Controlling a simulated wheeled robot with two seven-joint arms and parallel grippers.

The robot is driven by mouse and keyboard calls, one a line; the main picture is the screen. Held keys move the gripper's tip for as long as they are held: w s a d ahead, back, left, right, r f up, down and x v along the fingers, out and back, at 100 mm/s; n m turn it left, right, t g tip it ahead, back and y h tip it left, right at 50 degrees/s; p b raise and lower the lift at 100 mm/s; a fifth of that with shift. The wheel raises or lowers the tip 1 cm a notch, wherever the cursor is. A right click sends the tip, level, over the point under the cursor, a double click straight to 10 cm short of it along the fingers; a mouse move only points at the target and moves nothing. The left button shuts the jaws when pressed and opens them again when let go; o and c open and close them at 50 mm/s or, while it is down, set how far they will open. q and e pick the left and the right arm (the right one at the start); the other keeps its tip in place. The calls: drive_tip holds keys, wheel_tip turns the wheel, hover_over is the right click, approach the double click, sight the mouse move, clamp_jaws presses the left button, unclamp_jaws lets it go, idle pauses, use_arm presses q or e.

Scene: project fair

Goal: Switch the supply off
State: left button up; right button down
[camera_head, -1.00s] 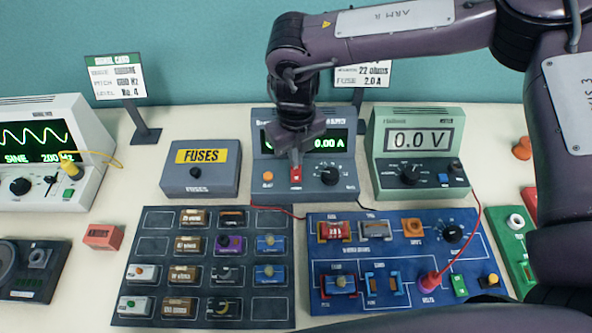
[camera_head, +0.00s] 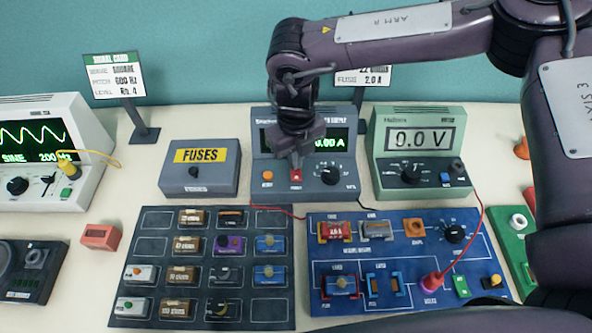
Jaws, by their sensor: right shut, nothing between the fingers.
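The power supply (camera_head: 262,189) is a grey unit at the back middle of the table. Its green display shows 0.00 A, with the left part hidden behind my right gripper. A red switch (camera_head: 296,177) sits on its front between an orange button (camera_head: 267,175) and a dark knob (camera_head: 331,175). My right gripper (camera_head: 295,163) is shut and empty, pointing down, with its tips at or just above the red switch. I cannot tell whether they touch it. My left gripper is not in view.
A green voltmeter (camera_head: 383,160) reading 0.0 V stands close on the right, and a grey fuses box (camera_head: 215,185) on the left. A dark parts tray (camera_head: 145,240) and a blue circuit board (camera_head: 420,275) lie in front.

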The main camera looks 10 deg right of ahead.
drive_tip(key=shift+r+p, duration=2.75)
drive_tip(key=shift+r, duration=0.7)
